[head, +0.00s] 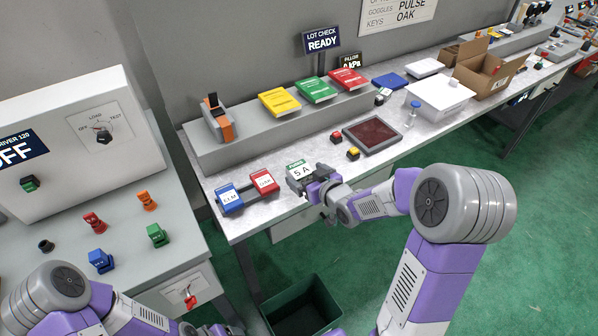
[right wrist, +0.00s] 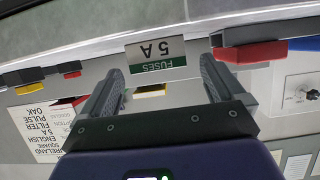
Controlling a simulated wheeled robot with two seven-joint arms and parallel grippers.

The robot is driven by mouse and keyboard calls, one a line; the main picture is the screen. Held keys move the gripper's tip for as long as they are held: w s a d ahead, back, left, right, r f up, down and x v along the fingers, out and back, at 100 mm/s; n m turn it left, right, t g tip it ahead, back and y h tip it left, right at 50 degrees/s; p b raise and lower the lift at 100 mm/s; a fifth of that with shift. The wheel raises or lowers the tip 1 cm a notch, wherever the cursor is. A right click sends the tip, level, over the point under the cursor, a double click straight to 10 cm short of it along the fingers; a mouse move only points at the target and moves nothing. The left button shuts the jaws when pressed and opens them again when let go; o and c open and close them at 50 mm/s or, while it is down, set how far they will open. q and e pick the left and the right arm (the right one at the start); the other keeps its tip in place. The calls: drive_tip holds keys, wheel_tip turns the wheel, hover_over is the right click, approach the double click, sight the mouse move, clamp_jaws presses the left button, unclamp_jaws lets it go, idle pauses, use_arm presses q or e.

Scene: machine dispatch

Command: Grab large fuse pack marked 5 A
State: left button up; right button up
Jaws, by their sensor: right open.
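The fuse pack marked 5 A (head: 299,173), grey with a white and green label, stands near the front edge of the grey bench. In the right wrist view the fuse pack (right wrist: 157,54) shows upside down, with its label reading FUSES 5 A. My right gripper (head: 317,187) is at its near right side. In the right wrist view the open fingers (right wrist: 160,76) point at the pack, which lines up with the gap; whether it sits between the tips is unclear. A small dark part of my left gripper (head: 216,330) shows at the bottom edge, mostly cut off.
Blue (head: 229,197) and red (head: 263,182) blocks stand left of the pack. A dark red tray (head: 373,134) and red and yellow buttons lie to the right. Yellow, green and red packs rest on the raised shelf behind. A dark green bin (head: 300,306) stands below.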

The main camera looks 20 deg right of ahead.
sight(301, 170)
drive_tip(key=x, duration=0.4)
drive_tip(key=shift+w+b, duration=0.3)
drive_tip(key=shift+c, duration=0.3)
drive_tip(key=c, duration=1)
drive_tip(key=shift+r, duration=0.1)
